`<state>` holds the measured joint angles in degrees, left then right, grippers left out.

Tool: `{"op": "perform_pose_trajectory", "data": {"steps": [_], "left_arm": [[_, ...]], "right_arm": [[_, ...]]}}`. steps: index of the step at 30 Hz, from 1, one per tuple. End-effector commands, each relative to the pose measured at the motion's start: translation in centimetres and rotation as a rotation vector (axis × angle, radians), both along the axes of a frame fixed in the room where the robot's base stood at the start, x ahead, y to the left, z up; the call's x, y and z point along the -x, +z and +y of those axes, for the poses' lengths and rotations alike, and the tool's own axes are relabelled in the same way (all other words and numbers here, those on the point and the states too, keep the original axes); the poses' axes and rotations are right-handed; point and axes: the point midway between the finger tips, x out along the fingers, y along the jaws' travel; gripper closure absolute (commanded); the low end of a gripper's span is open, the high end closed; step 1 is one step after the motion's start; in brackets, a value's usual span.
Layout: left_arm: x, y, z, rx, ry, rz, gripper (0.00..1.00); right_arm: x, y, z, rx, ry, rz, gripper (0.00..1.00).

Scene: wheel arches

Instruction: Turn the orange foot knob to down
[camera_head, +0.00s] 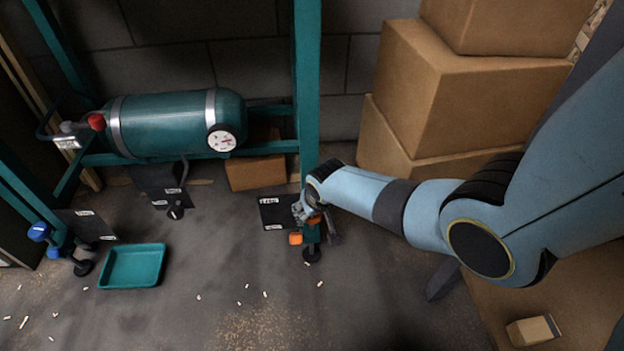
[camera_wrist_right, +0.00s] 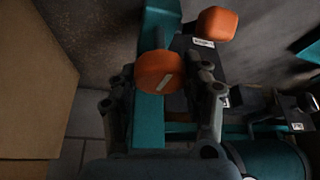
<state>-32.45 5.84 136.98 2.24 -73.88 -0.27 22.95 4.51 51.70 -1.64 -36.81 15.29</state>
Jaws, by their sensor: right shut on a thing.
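In the head view my right gripper (camera_head: 310,212) is at the lower end of the middle teal post, over the foot there. In the right wrist view my right gripper (camera_wrist_right: 170,90) has its fingers on either side of a round orange knob (camera_wrist_right: 155,72) with a white mark on its face, shut on it. A second orange knob (camera_wrist_right: 216,23) stands apart from the fingers, beside a small label; it also shows in the head view (camera_head: 295,238). In the head view my gripper mostly hides the held knob. I cannot tell what the labels say. My left gripper is not in view.
A teal tank (camera_head: 175,122) with a gauge and red knob lies on the frame behind. A teal tray (camera_head: 133,266) and a foot with blue knobs (camera_head: 39,231) are at the left. Cardboard boxes (camera_head: 455,90) stack at the right. Small pale bits litter the open floor.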

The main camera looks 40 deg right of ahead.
Motion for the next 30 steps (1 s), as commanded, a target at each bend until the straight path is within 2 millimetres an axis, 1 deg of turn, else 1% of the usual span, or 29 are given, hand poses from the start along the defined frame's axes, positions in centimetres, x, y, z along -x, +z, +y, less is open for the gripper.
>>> {"op": "perform_pose_trajectory", "data": {"steps": [8, 20, 22, 24, 30], "left_arm": [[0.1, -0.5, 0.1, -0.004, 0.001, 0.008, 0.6], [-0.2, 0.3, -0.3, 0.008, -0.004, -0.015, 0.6], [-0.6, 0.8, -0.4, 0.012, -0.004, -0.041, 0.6], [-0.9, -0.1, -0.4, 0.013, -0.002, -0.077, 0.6], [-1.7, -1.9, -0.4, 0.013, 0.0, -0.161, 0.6]], "right_arm": [[0.1, -0.1, 0.1, 0.0, -0.261, 0.004, 0.84], [0.1, -0.3, 0.1, 0.002, -0.643, 0.004, 0.84], [0.1, -0.4, 0.1, 0.0, -0.711, 0.004, 0.84], [0.2, -0.4, 0.1, 0.001, -0.777, 0.004, 0.84], [0.2, -0.4, 0.1, 0.001, -0.96, 0.004, 0.84]]}}
